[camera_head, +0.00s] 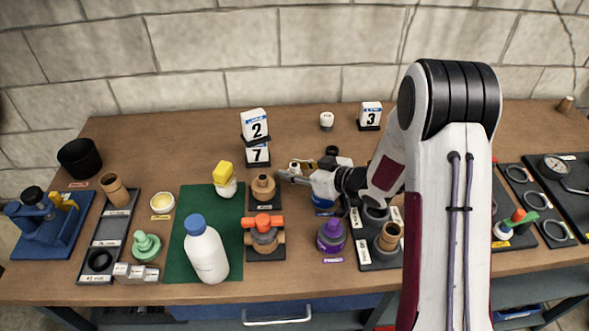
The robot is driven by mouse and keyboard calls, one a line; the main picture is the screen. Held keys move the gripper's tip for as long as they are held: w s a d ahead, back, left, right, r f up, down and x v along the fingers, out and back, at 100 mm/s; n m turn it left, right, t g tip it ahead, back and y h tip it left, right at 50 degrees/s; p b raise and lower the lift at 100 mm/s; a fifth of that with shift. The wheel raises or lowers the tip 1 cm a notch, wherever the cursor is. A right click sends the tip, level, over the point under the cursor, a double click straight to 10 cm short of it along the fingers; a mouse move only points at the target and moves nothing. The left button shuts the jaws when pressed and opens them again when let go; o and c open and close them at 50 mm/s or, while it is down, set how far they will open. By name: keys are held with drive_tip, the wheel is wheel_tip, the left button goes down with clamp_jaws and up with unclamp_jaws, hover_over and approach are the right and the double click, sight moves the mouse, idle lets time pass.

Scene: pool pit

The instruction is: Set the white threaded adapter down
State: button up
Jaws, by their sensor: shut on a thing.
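My gripper (284,176) reaches in from the right, low over the middle of the table, with its fingers pointing left. It is shut on a small pale piece (295,166) at the fingers, which looks like the white threaded adapter. The fingers hide much of it, and its threads are too small to make out. I cannot tell whether it touches the table. Just left of the fingertips, a tan fitting (263,186) stands on a dark base.
The table (200,140) is clear at back left.

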drive_tip(key=shift+s+f, duration=0.1)
drive_tip(key=shift+f, duration=0.35)
drive_tip(key=shift+f, duration=0.3)
drive_tip(key=o, duration=1.1)
drive_tip(key=shift+s, duration=0.1)
drive_tip(key=shift+r, duration=0.55)
drive_tip(key=shift+v, duration=3.75)
drive_tip(key=shift+w+r, duration=0.25)
